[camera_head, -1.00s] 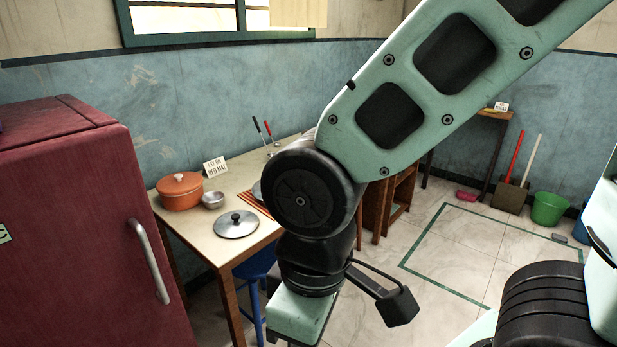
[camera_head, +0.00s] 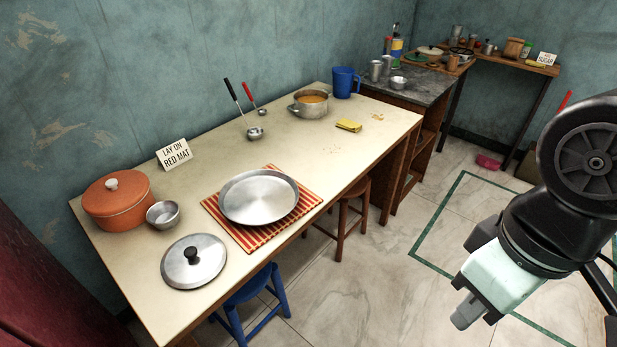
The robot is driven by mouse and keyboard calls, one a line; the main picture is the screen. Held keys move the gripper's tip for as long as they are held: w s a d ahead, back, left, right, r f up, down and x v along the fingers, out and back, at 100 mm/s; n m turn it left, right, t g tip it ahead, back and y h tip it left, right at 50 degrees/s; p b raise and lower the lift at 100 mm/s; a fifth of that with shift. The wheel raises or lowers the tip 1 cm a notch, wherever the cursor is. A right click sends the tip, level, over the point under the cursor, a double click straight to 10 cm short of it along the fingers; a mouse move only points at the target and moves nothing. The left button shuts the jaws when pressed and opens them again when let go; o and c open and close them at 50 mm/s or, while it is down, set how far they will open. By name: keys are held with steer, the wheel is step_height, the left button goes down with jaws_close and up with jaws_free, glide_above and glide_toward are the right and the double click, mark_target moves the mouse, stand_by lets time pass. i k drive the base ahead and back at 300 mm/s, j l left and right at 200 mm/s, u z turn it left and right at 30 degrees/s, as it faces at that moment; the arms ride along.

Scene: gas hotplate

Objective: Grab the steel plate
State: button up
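The steel plate (camera_head: 258,197) is round, shiny and shallow. It lies on a red striped mat (camera_head: 236,233) near the front edge of the table. My gripper (camera_head: 466,312) is at the lower right of the view, over the floor and well apart from the plate and the table. Its fingers point down and to the left. They are small and seen from an angle, so I cannot tell whether they are open. I see nothing held in it.
On the table (camera_head: 180,322) stand an orange pot (camera_head: 118,207), a small steel bowl (camera_head: 163,214), a steel lid with a black knob (camera_head: 194,262), ladles (camera_head: 255,132), a pot (camera_head: 310,104), a blue mug (camera_head: 344,82) and a yellow sponge (camera_head: 348,125). Stools (camera_head: 268,308) stand under the front edge.

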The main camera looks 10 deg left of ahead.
mark_target(256, 198)
steer(key=i+z, duration=0.2)
steer(key=i, duration=0.55)
steer(key=i+u, duration=0.25)
steer(key=u, duration=0.2)
steer(key=i+l+u, duration=0.15)
steer(key=u, duration=0.35)
steer(key=i+u, duration=0.25)
steer(key=u, duration=0.15)
steer(key=i+l+u, duration=0.1)
steer(key=i+u, duration=0.15)
steer(key=u, duration=0.2)
steer(key=i+l+u, duration=0.15)
steer(key=u, duration=0.25)
steer(key=i, duration=0.05)
